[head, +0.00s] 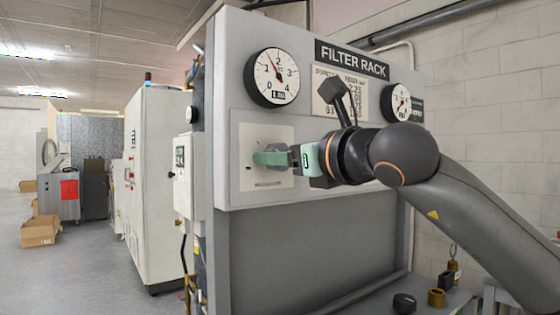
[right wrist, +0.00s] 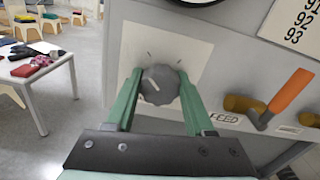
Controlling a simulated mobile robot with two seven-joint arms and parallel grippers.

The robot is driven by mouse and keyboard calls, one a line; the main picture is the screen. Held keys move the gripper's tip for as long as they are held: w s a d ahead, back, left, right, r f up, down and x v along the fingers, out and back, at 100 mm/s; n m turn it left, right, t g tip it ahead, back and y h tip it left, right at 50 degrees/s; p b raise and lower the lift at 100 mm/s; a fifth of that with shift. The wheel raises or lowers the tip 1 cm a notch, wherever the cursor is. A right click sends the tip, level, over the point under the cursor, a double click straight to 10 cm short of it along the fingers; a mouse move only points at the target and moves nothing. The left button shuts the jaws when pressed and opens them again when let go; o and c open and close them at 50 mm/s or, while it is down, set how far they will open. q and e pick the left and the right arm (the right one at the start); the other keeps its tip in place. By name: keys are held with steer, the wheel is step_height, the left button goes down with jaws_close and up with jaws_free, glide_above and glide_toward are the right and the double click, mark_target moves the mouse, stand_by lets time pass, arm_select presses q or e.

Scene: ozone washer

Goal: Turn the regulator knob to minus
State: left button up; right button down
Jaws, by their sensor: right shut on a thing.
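The regulator knob (right wrist: 160,85) is dark grey and ridged, with a pale pointer line, on a cream plate (right wrist: 180,45) with short dark marks around it. In the right wrist view the knob sits between the two green fingers of my right gripper (right wrist: 160,78), which is shut on it. The pointer line leans to the upper left in that view. In the head view my right gripper (head: 270,157) reaches the cream plate (head: 258,138) from the right, and its fingers hide the knob. I cannot read a minus sign. My left gripper is out of view.
The grey filter rack panel (head: 232,110) carries a large gauge (head: 272,77) above the plate and a smaller gauge (head: 396,103) at right. In the right wrist view an orange-handled valve (right wrist: 290,95) stands right of the knob, near the FEED label (right wrist: 224,117).

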steer(key=shift+f+n+b, duration=0.1)
steer(key=shift+n+b, duration=0.2)
steer(key=shift+n, duration=1.6)
steer(key=n, duration=0.3)
steer(key=shift+a+n+b, duration=0.1)
steer(key=shift+n+b, duration=0.2)
steer(key=shift+b, duration=0.05)
steer(key=n, duration=0.6)
steer(key=shift+s, duration=0.1)
steer(key=n, duration=0.3)
steer(key=shift+n+p, duration=0.3)
steer(key=shift+n, duration=0.1)
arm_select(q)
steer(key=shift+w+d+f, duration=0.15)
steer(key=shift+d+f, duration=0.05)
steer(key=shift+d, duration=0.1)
arm_select(e)
steer(key=shift+f+n, duration=0.1)
steer(key=shift+n, duration=0.2)
